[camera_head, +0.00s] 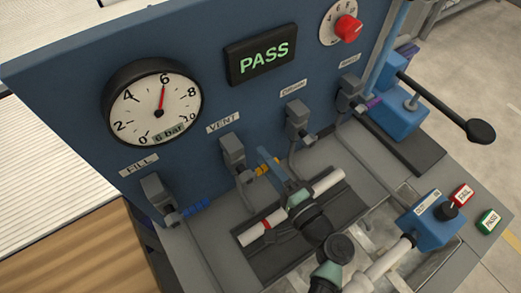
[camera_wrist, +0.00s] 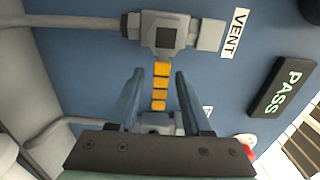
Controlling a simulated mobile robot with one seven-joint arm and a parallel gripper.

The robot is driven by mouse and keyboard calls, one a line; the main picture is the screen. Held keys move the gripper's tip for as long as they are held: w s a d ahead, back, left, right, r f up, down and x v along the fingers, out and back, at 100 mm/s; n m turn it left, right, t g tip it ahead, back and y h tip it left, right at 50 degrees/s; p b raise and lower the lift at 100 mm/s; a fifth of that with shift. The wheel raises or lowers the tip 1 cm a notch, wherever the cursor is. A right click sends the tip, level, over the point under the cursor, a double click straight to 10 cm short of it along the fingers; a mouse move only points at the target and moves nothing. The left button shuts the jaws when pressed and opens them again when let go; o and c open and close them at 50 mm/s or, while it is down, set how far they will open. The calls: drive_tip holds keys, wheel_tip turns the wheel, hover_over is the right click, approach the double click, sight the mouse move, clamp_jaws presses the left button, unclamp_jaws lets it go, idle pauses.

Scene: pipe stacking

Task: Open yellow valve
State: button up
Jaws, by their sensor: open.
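The yellow valve handle (camera_head: 266,169) sticks out from the grey valve body (camera_head: 232,150) under the VENT label on the blue panel. In the wrist view the yellow handle (camera_wrist: 160,86) shows as several yellow segments leading from the grey body (camera_wrist: 163,36) towards my gripper. My gripper (camera_wrist: 160,73) is open, with one blue finger on each side of the handle in the picture. A gap shows between the handle and each finger; depth to it is hard to tell. In the head view my gripper (camera_head: 268,155) is at the handle and partly covers it.
A gauge (camera_head: 153,103) points near 6 and a display (camera_head: 261,54) reads PASS. A blue-handled valve (camera_head: 195,205) at FILL is left; a DRAIN valve (camera_head: 299,118) is right. Below my arm a white pipe (camera_head: 328,181) lies on a dark cradle. A lever (camera_head: 440,105) stands far right.

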drive_tip(key=shift+x, duration=1.2)
clamp_jaws()
idle(0.6)
